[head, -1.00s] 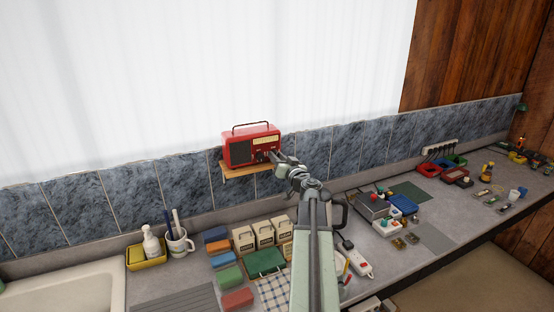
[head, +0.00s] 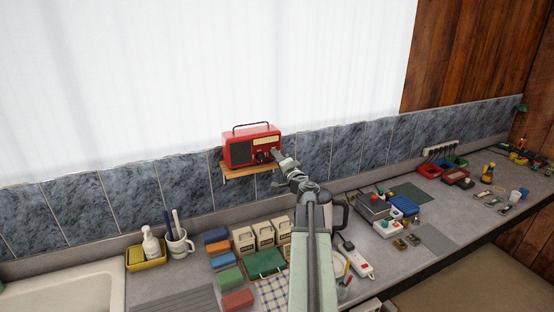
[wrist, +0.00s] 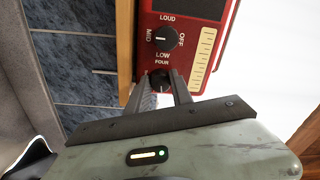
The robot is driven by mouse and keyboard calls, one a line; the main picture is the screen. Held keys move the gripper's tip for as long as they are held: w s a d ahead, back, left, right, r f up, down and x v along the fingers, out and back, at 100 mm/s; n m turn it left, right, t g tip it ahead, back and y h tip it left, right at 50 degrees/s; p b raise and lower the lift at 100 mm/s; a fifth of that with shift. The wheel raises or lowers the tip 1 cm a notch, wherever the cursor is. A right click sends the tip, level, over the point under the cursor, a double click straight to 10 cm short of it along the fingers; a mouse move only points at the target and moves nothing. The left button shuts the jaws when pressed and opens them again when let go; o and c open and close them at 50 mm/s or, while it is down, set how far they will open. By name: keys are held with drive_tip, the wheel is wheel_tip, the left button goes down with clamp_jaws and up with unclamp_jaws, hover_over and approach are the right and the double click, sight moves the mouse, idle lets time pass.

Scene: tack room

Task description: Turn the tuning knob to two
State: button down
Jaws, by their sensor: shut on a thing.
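The red radio (head: 238,152) stands on a small wooden shelf (head: 232,172) against the tiled wall. In the wrist view the red front panel (wrist: 196,9) shows a black knob (wrist: 163,39) with LOUD, MID, LOW and OFF around it. Beside it, under the label FOUR, is a second dark knob, the tuning knob (wrist: 160,79). My gripper (wrist: 163,76) has its two fingers on either side of this knob and is shut on it. The fingers hide its other labels, and its pointer setting is hard to read. In the head view my gripper (head: 277,156) reaches the radio's right front.
The counter below holds cream boxes (head: 265,233), coloured blocks (head: 229,278), a mug (head: 179,242) and a power strip (head: 357,263). The space in front of the window above is free.

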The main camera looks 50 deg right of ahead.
drive_tip(key=shift+m, duration=1)
drive_tip(key=c, duration=1.1)
unclamp_jaws()
drive_tip(key=v, duration=0.7)
drive_tip(key=shift+s+a, duration=0.2)
drive_tip(key=shift+s, duration=0.1)
drive_tip(key=shift+f, duration=0.1)
